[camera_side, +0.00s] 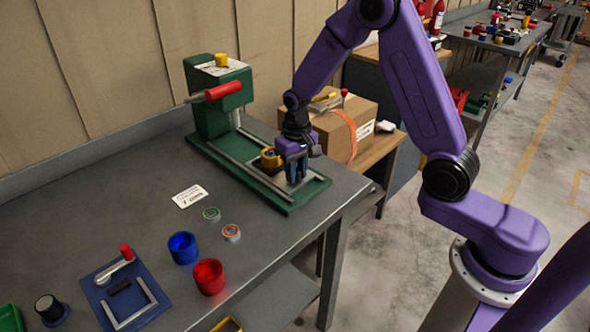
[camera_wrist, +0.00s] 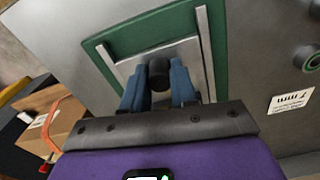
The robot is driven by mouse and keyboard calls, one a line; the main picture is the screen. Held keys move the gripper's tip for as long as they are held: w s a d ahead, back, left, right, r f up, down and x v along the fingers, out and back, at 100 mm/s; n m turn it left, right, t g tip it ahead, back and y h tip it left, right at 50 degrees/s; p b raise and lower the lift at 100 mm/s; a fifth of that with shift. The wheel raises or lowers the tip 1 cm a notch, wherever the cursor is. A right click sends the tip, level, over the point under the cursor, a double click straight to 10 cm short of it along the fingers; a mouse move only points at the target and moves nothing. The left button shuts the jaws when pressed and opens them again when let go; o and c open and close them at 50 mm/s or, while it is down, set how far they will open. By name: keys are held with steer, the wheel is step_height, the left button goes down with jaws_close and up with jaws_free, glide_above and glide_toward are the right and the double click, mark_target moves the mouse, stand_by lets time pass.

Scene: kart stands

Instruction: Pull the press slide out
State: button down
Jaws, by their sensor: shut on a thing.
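The press (camera_side: 222,105) is a green machine with a red lever handle (camera_side: 223,90), on a long green base (camera_side: 217,153) with grey rails. The press slide shows in the wrist view as a light grey plate (camera_wrist: 127,66) between the rails, with a dark knob (camera_wrist: 158,72) on it. My gripper (camera_side: 297,180) points down over the outer end of the base. In the wrist view its blue fingers (camera_wrist: 158,88) are on either side of the knob and shut on it. In the side view the gripper hides the knob and much of the slide.
A blue cup (camera_side: 183,248), a red cup (camera_side: 208,277) and a blue fixture plate (camera_side: 112,291) stand on the grey table (camera_side: 150,185). A cardboard box (camera_side: 345,125) sits on a wooden stand behind my gripper. The table's right edge lies close to the base end.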

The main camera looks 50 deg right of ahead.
steer(key=shift+s, duration=0.25)
steer(key=c, duration=0.9)
jaws_free()
steer(key=shift+w+r, duration=0.1)
steer(key=shift+r, duration=0.1)
step_height(320, 180, up, 17)
